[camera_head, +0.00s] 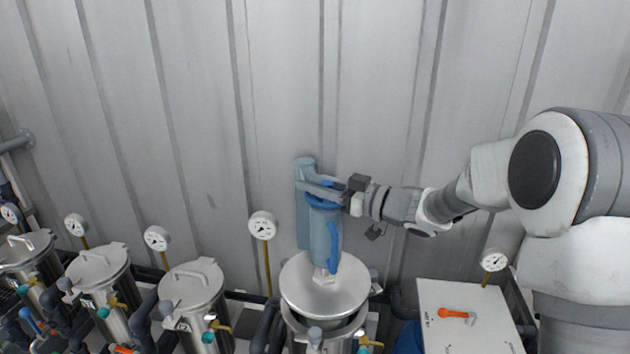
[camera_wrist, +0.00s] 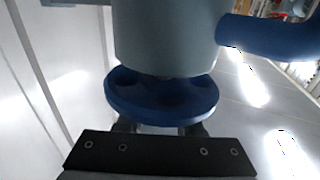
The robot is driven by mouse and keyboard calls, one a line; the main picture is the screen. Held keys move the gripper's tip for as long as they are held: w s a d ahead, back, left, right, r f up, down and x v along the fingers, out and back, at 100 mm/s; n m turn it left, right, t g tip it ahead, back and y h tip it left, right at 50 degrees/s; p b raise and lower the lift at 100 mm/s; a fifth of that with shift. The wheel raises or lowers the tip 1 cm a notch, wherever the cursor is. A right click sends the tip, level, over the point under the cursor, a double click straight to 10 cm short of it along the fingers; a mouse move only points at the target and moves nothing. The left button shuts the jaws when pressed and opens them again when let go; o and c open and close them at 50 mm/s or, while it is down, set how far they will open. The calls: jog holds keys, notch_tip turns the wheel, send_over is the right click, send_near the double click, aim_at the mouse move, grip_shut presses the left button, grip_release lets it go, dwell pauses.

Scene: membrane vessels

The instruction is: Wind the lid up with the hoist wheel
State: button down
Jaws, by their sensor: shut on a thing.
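The hoist is a grey-blue upright cylinder (camera_head: 319,238) on a bracket by the wall. Its blue hoist wheel (camera_head: 316,202) is near the top; in the wrist view the wheel (camera_wrist: 160,100) is a blue disc with round recesses, against the cylinder. My gripper (camera_head: 346,196) comes from the right and is shut on the wheel; its fingers (camera_wrist: 160,128) are largely hidden under the rim. The round steel lid (camera_head: 325,288) hangs below the hoist, with a dark gap between it and the open vessel (camera_head: 312,335).
Several lidded steel vessels (camera_head: 192,290) with dial gauges stand in a row to the left. A white box with an orange handle (camera_head: 457,315) stands to the right. A blue curved handle (camera_wrist: 265,30) sticks out from the hoist. The corrugated wall is close behind.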

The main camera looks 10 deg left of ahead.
jog(key=c, duration=0.6)
grip_release()
jog(key=shift+o, duration=0.2)
jog(key=shift+d, duration=0.15)
jog(key=b+v, duration=0.2)
jog(key=v, duration=1.5)
jog(key=shift+r, duration=0.1)
